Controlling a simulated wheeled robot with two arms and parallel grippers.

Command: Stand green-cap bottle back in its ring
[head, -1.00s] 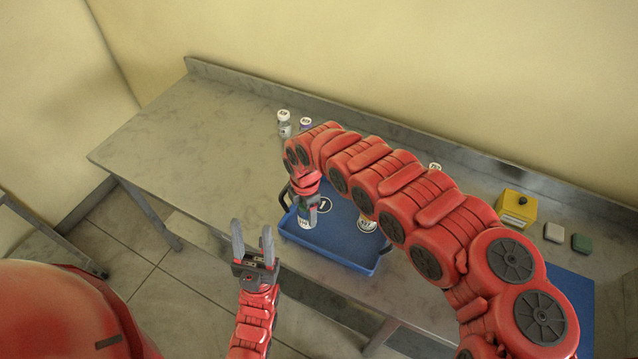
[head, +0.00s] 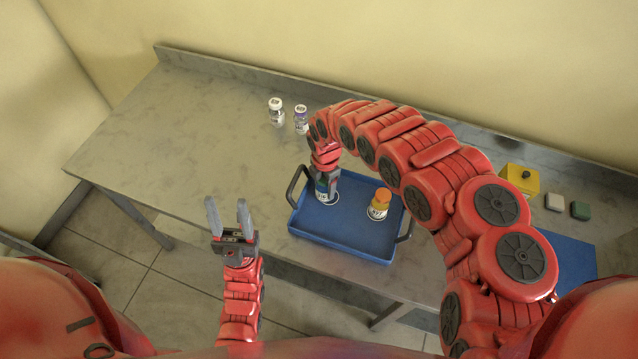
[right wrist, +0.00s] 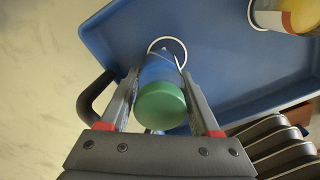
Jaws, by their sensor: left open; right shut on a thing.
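The green-cap bottle (right wrist: 161,100) is between the fingers of my right gripper (right wrist: 163,90), which is shut on it. In the right wrist view its green cap faces the camera, and a white ring (right wrist: 178,43) on the tray floor shows just past its far end. I cannot tell whether its base touches the tray. In the head view the bottle (head: 325,188) is at the left part of the blue tray (head: 340,240), mostly hidden by my right gripper (head: 327,180). My left gripper (head: 229,212) is open and empty, left of the tray in front of the table edge.
An orange-cap bottle (head: 379,205) stands in the tray's right part. Two vials, one white-capped (head: 276,112) and one purple-labelled (head: 301,120), stand on the table behind. The table's left side is clear.

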